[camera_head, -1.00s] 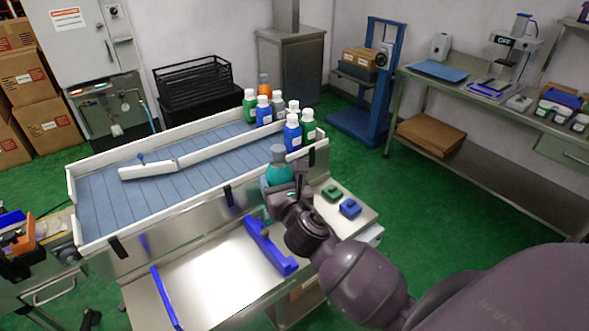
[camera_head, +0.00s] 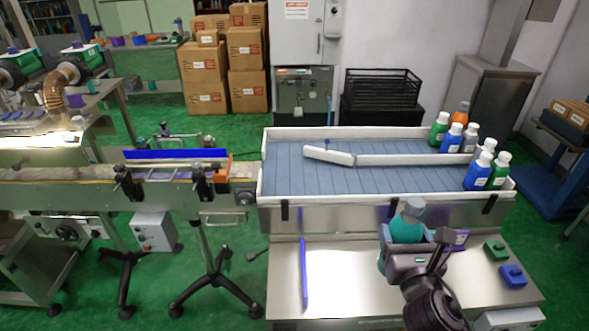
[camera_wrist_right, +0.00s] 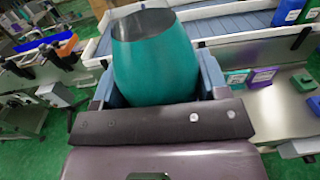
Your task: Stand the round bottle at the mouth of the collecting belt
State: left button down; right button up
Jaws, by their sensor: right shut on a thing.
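My right gripper (camera_head: 405,240) is shut on a teal round bottle (camera_head: 407,222) with a grey cap, held upright over the steel table in front of the collecting belt's near wall. In the right wrist view the bottle (camera_wrist_right: 156,58) sits between both fingers. The collecting belt (camera_head: 300,175) is a blue slatted bed with white side walls. Its left end meets the narrow conveyor (camera_head: 240,172). A white angled guide (camera_head: 328,155) crosses the bed. Several blue, green and orange bottles (camera_head: 478,170) stand at its right end. My left gripper is not in view.
The steel table (camera_head: 345,270) carries a blue rail (camera_head: 304,272) at its left. A green block (camera_head: 495,248), a blue block (camera_head: 512,275) and a purple item (camera_head: 460,239) lie right of my gripper. The belt's left part is clear.

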aim_at(282, 171)
jog(key=i+j+u, duration=0.2)
jog(key=j, duration=0.5)
jog(key=i+j+u, duration=0.15)
jog(key=j, duration=0.2)
jog(key=i+j+u, duration=0.3)
jog(key=i, duration=0.25)
